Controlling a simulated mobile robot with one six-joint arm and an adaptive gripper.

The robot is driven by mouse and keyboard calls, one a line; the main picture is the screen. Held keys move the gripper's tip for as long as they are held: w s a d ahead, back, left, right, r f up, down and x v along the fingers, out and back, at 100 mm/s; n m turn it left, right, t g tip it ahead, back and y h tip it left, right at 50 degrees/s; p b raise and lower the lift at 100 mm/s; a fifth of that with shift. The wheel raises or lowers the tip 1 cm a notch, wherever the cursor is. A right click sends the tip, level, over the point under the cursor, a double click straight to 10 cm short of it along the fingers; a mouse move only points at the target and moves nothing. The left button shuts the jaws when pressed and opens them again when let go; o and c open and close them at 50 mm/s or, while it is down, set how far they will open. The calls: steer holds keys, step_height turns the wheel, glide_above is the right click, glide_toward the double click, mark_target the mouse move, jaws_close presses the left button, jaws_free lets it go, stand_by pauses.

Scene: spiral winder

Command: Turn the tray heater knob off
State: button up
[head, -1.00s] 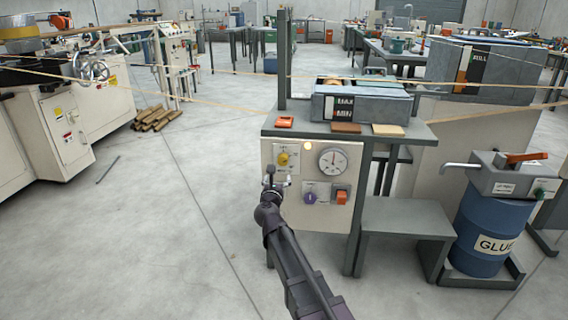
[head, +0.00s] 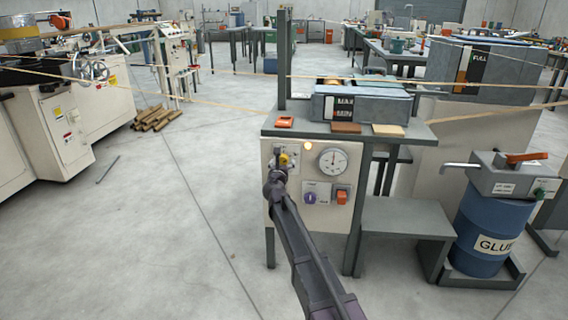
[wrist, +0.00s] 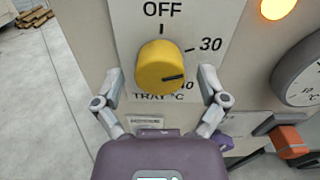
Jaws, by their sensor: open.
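The yellow tray heater knob (wrist: 160,68) is on the cream panel, with OFF above it, 30 at its upper right and a partly hidden 40 at its lower right. Its dark pointer line points right and slightly down, between 30 and 40. My gripper (wrist: 160,82) is open, with one finger on each side of the knob and gaps visible between. In the head view the knob (head: 283,159) is partly hidden by my gripper (head: 279,163), which is at the panel's upper left.
An orange lamp (wrist: 277,8) glows above right of the knob. A round gauge (head: 333,161) is to the right. A purple knob (head: 310,198) and an orange switch (head: 342,196) sit below. A grey bench (head: 405,220) stands right of the panel.

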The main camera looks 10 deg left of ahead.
steer(key=c, duration=1.1)
steer(key=shift+d, duration=0.25)
steer(key=shift+c, duration=0.2)
steer(key=shift+a, duration=0.15)
steer(key=shift+n, duration=0.3)
steer(key=n, duration=0.6)
steer(key=shift+w+n, duration=0.1)
steer(key=shift+n, duration=0.2)
steer(key=n, duration=0.6)
steer(key=shift+r+n, duration=0.1)
steer(key=shift+n, duration=0.3)
